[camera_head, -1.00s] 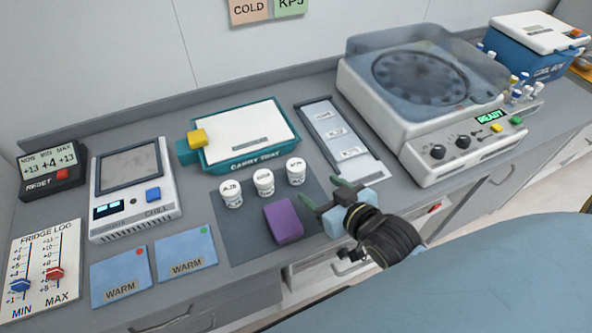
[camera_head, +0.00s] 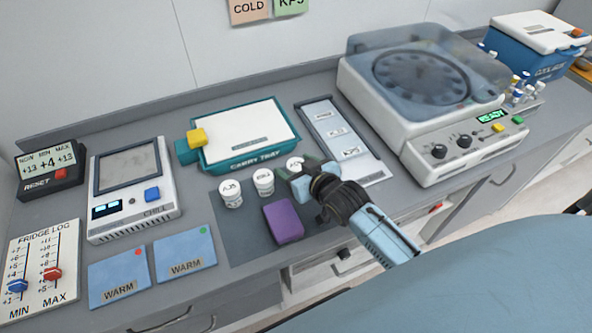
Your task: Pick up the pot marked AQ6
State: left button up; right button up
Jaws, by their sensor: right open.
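Three small white lidded pots stand in a row on a dark grey mat (camera_head: 239,237): a left pot (camera_head: 231,194), a middle pot (camera_head: 263,182) and a right pot (camera_head: 295,164). Their markings are too small for me to read surely, so I cannot tell which one is AQ6. My right gripper (camera_head: 298,172) is open at the right pot, its green-tipped fingers spread and hiding the pot's lower part. I cannot tell whether they touch it. My left gripper is not in view.
A purple block (camera_head: 284,220) lies on the mat in front of the pots. A teal carry tray (camera_head: 251,166) stands behind them, a label strip (camera_head: 374,174) to the right, then a centrifuge (camera_head: 425,150). A chill unit (camera_head: 165,208) and blue WARM cards (camera_head: 187,254) lie left.

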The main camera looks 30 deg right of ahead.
jog(key=shift+c, duration=0.5)
jog(key=c, duration=1)
jog(key=shift+o, duration=0.2)
